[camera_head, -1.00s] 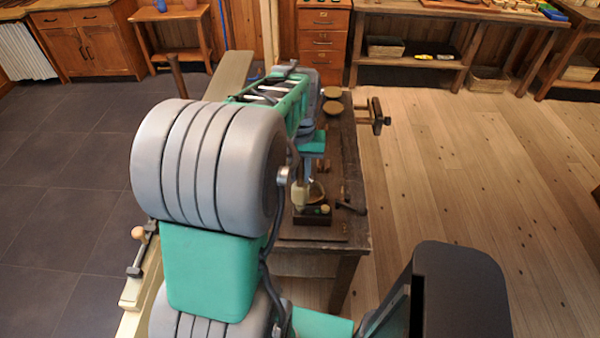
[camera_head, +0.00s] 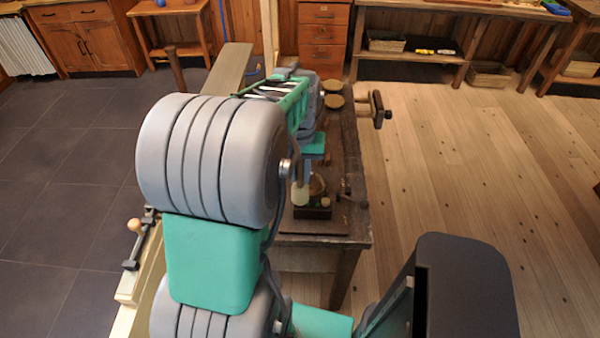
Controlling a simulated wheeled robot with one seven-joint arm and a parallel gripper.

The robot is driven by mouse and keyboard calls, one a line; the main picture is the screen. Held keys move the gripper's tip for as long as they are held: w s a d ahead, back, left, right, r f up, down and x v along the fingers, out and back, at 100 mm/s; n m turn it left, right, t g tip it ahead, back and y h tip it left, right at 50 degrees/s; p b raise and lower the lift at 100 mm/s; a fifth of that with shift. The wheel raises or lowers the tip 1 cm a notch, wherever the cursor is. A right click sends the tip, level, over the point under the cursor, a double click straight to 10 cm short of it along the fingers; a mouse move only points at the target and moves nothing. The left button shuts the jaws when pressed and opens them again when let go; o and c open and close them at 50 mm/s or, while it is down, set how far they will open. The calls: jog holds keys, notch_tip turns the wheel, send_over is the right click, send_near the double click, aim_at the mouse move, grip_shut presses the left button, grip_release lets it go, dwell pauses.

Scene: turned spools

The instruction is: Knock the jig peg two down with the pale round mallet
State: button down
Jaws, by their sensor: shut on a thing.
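The jig (camera_head: 312,213) is a small dark block near the front end of the workbench. A small light-topped peg (camera_head: 326,202) shows at its right side; the other pegs are hidden or too small to tell apart, so I cannot tell which is peg two. The pale round mallet (camera_head: 300,195) is at the jig's left part, its head low over or touching the block; I cannot tell which. My gripper (camera_head: 307,176) is above it, small and partly hidden by my arm, shut on the mallet.
The workbench (camera_head: 335,225) is narrow, with a dark clamp-like tool (camera_head: 346,190) right of the jig. Two round tan discs (camera_head: 333,101) lie farther back. A vise (camera_head: 378,108) juts from the bench's right side. Open wooden floor (camera_head: 440,180) lies to the right.

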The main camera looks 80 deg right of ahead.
jog(key=shift+r+p, duration=0.65)
jog(key=shift+r, duration=0.7)
notch_tip(320, 180, up, 6)
jog(key=p, duration=0.4)
jog(key=shift+r+p, duration=0.1)
jog(key=shift+p, duration=0.2)
